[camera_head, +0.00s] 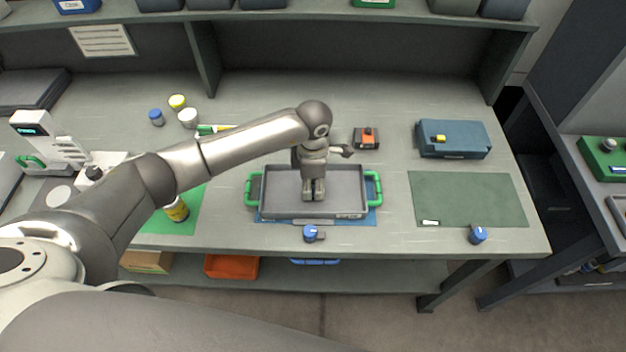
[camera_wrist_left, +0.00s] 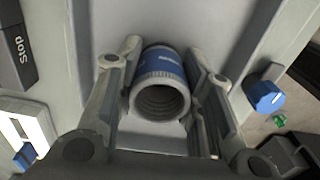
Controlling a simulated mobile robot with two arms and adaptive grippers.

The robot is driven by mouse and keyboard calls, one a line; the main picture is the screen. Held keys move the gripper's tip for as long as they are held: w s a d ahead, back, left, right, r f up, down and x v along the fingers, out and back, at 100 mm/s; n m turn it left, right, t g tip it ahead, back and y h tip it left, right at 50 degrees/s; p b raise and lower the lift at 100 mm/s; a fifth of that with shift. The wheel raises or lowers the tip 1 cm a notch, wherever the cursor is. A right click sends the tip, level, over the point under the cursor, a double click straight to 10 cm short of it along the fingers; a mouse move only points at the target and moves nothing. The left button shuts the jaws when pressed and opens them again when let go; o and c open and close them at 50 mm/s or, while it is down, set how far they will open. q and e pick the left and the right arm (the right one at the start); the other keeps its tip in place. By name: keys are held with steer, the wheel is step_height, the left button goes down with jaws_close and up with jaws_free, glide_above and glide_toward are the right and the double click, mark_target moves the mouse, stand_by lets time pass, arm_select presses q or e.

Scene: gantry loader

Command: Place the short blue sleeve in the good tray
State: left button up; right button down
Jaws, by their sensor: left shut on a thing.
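The blue sleeve (camera_wrist_left: 160,82) shows in the left wrist view as a short ribbed tube with a blue band and a grey open end. My left gripper (camera_head: 314,192) is shut on it, one finger on each side. In the head view the gripper points down into the grey tray (camera_head: 277,202) with green handles, and the sleeve is hidden there. The tray's bare floor (camera_wrist_left: 140,25) shows behind the sleeve; I cannot tell whether the sleeve touches it. The tray's front label is too small to read. My right gripper is not in view.
A blue knob (camera_head: 310,233) sits on the bench's front edge. A small orange-and-black box (camera_head: 367,138) stands behind the tray. A dark green mat (camera_head: 468,198) at right is mostly clear.

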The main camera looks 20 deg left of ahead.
arm_select(q)
steer(key=o, duration=1.2)
steer(key=shift+f, duration=0.1)
steer(key=shift+c, duration=0.2)
step_height(320, 180, up, 12)
steer(key=b, duration=0.4)
